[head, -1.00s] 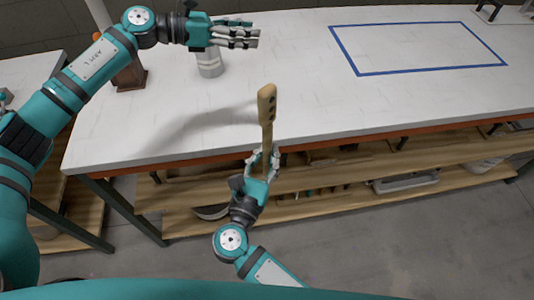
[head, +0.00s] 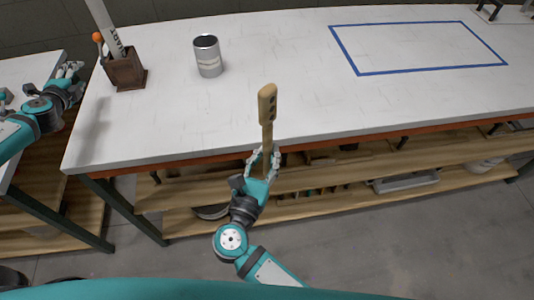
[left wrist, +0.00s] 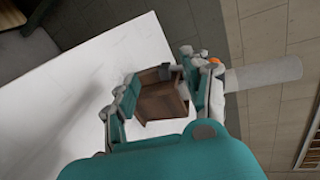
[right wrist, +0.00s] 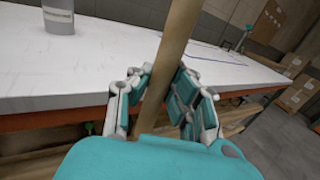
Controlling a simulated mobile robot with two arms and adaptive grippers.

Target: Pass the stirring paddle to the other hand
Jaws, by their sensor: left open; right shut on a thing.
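The stirring paddle (head: 267,108) is a wooden stick with a wider top that has dark holes. It stands nearly upright in front of the table's front edge. My right gripper (head: 263,160) is shut on its lower part. In the right wrist view the paddle (right wrist: 172,60) runs up between the fingers (right wrist: 160,100). My left gripper (head: 72,80) is open and empty at the far left, beside the table's left end and well apart from the paddle. In the left wrist view its spread fingers (left wrist: 160,95) show with the wooden holder beyond them.
A brown wooden holder (head: 125,72) with a white roll and an orange-tipped tool stands at the table's left end. A grey can (head: 207,56) stands right of it. A blue taped rectangle (head: 357,74) marks the right side. The white table (head: 180,120) is clear between them.

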